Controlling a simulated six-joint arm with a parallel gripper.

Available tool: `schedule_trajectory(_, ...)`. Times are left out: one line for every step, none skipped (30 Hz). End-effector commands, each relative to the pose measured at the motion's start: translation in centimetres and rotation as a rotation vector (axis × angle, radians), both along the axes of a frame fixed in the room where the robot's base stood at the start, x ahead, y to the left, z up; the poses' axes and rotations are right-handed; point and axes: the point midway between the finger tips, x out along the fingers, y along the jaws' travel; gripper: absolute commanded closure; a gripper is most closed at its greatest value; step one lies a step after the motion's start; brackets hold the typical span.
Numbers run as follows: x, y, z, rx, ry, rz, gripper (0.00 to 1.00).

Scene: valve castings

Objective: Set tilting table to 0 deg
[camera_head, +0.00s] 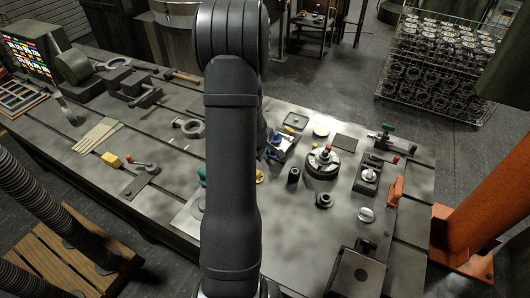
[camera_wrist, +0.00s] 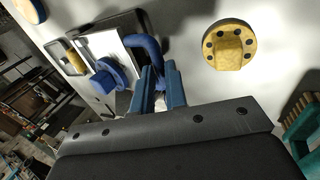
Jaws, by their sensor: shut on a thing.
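The tilting table shows in the wrist view as a pale plate (camera_wrist: 106,47) in a dark frame, with a blue round knob (camera_wrist: 108,76) on its near side. A blue curved handle (camera_wrist: 143,44) rises at its right side. My gripper (camera_wrist: 159,72) is shut on the blue handle, with one finger on each side of its lower end. In the head view the tilting table (camera_head: 284,146) stands just right of my arm, its plate looking tilted. My arm hides part of it and most of the gripper there. I cannot read its angle.
A yellow flanged part (camera_wrist: 230,45) lies right of the gripper in the wrist view, and a teal-green object (camera_wrist: 303,130) is at the lower right. In the head view a round fixture (camera_head: 322,163) with a red-topped post and a dark cylinder (camera_head: 293,176) stand to the right.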

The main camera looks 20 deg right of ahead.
Motion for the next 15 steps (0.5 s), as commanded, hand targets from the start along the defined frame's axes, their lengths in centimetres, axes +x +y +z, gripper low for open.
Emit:
schedule_trajectory(-0.1, 0.1, -0.4, 0.001, 0.002, 0.0, 1.0)
schedule_trajectory(-0.2, 0.2, -0.8, 0.001, 0.003, 0.001, 1.0)
schedule_trajectory(-0.3, 0.3, -1.3, 0.002, 0.004, 0.001, 1.0)
schedule_trajectory(-0.4, 0.4, -1.7, 0.002, 0.005, 0.001, 1.0)
schedule_trajectory(-0.5, 0.4, -2.0, 0.002, 0.007, 0.001, 1.0)
schedule_trajectory(-0.6, 0.5, -2.4, 0.002, 0.005, 0.001, 1.0)
schedule_trajectory(-0.6, 0.6, -2.6, 0.002, 0.005, 0.001, 1.0)
schedule_trajectory(-0.6, 0.6, -2.8, 0.002, 0.005, 0.001, 1.0)
schedule_trajectory(-0.7, 0.6, -3.0, 0.003, 0.006, 0.0, 1.0)
schedule_trajectory(-0.7, 0.7, -3.1, 0.003, 0.006, 0.001, 1.0)
schedule_trajectory(-0.8, 0.7, -3.1, 0.003, 0.007, 0.0, 1.0)
schedule_trajectory(-0.8, 0.7, -3.2, 0.003, 0.008, 0.001, 1.0)
schedule_trajectory(-0.8, 0.8, -3.2, 0.004, 0.009, 0.001, 1.0)
schedule_trajectory(-0.9, 0.8, -3.3, 0.004, 0.01, 0.0, 1.0)
schedule_trajectory(-0.9, 0.8, -3.3, 0.005, 0.011, 0.0, 1.0)
